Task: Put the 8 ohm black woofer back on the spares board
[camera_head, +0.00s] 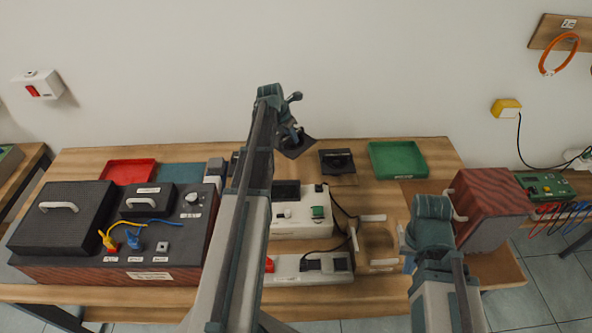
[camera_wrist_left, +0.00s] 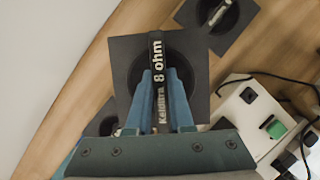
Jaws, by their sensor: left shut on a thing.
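My left gripper (camera_wrist_left: 167,100) is shut on the strap of a black woofer (camera_wrist_left: 197,65), which has a square dark plate and a round cone. The strap label reads "8 ohm". In the head view this woofer (camera_head: 298,150) hangs tilted beyond my left gripper (camera_head: 290,136), near the back of the bench. A second black speaker (camera_head: 337,161) sits to its right; it also shows at the top of the left wrist view (camera_wrist_left: 225,22). I cannot make out the spares board for certain. My right arm (camera_head: 432,235) is at the right; its fingers are hidden.
A green tray (camera_head: 398,160), a red tray (camera_head: 127,172) and a blue-grey mat (camera_head: 181,174) lie along the back. White units (camera_head: 298,222) stand mid-bench. A red-brown cabinet (camera_head: 490,208) stands right, beside my right arm.

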